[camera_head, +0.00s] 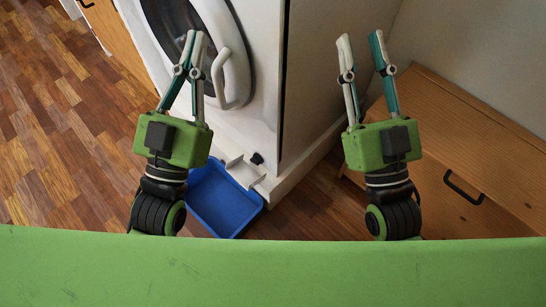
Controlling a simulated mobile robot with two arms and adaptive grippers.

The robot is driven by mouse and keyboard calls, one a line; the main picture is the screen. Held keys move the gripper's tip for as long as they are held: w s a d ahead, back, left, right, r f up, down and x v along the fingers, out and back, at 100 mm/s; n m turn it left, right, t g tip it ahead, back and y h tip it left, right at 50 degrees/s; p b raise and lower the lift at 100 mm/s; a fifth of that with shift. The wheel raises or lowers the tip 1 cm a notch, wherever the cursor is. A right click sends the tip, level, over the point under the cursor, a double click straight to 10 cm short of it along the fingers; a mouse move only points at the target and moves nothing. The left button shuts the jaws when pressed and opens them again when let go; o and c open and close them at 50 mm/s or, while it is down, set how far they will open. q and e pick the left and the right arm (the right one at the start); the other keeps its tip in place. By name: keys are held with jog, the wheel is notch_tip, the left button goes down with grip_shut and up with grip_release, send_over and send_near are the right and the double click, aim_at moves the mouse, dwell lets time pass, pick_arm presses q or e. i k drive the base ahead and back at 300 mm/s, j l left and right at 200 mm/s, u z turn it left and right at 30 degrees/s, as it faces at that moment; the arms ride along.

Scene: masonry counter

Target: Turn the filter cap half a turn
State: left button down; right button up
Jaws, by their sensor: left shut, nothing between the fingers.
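The filter cap (257,158) is a small dark knob low on the front of a white washing machine (262,60). A white flap (243,172) hangs open beside it. My left gripper (196,36) is shut and empty, its fingertips together in front of the machine's round door; in the picture it is above and left of the cap. Neither gripper appears to touch the cap. The cap's turn angle is too small to tell.
A blue tray (222,229) lies on the wooden floor (50,110) below the flap. The door handle (220,92) sticks out near my left gripper. A wooden drawer unit (480,130) with a black handle stands at the right. The floor at the left is clear.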

aim_at(256, 159)
jog(key=z, duration=0.4)
jog(key=j+z, duration=0.1)
jog(key=z, duration=0.35)
jog(key=k+z, duration=0.1)
jog(key=z, duration=0.7)
jog(key=j+z, duration=0.1)
jog(key=z, duration=0.35)
jog(key=k+j+z, duration=0.2)
jog(key=k+z, duration=1)
jog(key=z, duration=0.15)
jog(key=k+l+z, duration=0.25)
jog(key=z, duration=0.15)
jog(key=k+j+z, duration=0.15)
jog(key=z, duration=0.3)
jog(key=k+z, duration=0.6)
jog(key=z, duration=0.25)
jog(key=k+l+z, duration=0.15)
jog(key=z, duration=0.3)
jog(key=k+l+z, duration=0.2)
jog(key=z, duration=0.2)
jog(key=k+j+u, duration=0.1)
jog(key=k, duration=0.25)
jog(key=k+j+u, duration=0.1)
jog(key=k+j, duration=0.2)
jog(key=u, duration=2.9)
jog(key=j, duration=0.1)
